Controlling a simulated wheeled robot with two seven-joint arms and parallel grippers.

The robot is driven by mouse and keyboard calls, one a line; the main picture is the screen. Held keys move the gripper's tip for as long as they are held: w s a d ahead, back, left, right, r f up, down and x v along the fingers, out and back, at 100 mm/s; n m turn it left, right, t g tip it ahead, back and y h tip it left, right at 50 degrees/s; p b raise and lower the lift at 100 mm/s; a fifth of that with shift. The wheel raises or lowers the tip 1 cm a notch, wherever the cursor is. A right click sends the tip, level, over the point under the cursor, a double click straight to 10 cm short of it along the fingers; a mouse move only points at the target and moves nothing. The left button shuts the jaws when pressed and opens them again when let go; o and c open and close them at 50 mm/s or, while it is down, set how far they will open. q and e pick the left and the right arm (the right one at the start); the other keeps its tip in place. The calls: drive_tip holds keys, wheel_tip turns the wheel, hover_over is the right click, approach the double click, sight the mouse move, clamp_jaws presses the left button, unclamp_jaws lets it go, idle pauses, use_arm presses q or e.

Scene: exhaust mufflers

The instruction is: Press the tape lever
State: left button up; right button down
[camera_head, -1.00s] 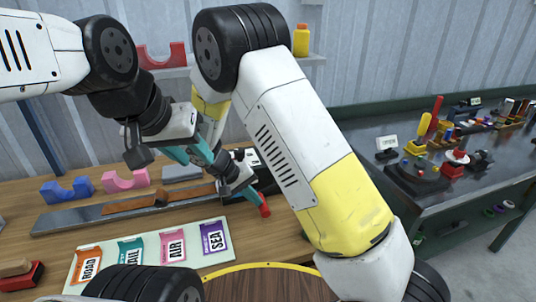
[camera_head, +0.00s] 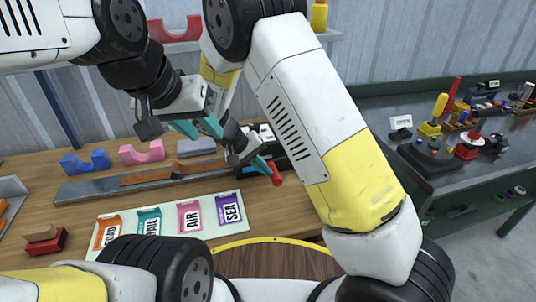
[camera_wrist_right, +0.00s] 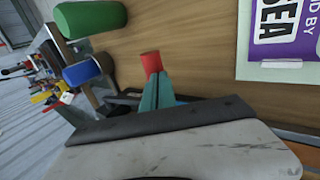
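A label card (camera_head: 170,244) lies in front of a long metal rail (camera_head: 85,190). Blue (camera_head: 85,162) and pink (camera_head: 142,151) cradles stand behind. A green cylinder (camera_wrist_right: 90,18) and a blue cylinder (camera_wrist_right: 82,72) are near my right gripper. A dark side table (camera_head: 440,190) is at right.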

drive_tip(key=v, duration=1.1)
drive_tip(key=shift+r, duration=0.2)
drive_tip(key=shift+w+d, duration=0.2)
drive_tip(key=s+d+r+m+t+y, duration=0.1)
drive_tip(key=s+d+r+y, duration=0.3)
drive_tip(key=s+d+r, duration=0.4)
drive_tip(key=s+d+r+m+t+y, duration=0.2)
drive_tip(key=s+d+r, duration=0.6)
drive_tip(key=d, duration=0.7)
drive_tip(key=s+t+y, duration=0.1)
drive_tip(key=s+y, duration=0.1)
drive_tip(key=shift+r+y, duration=0.3)
drive_tip(key=shift+r, duration=0.05)
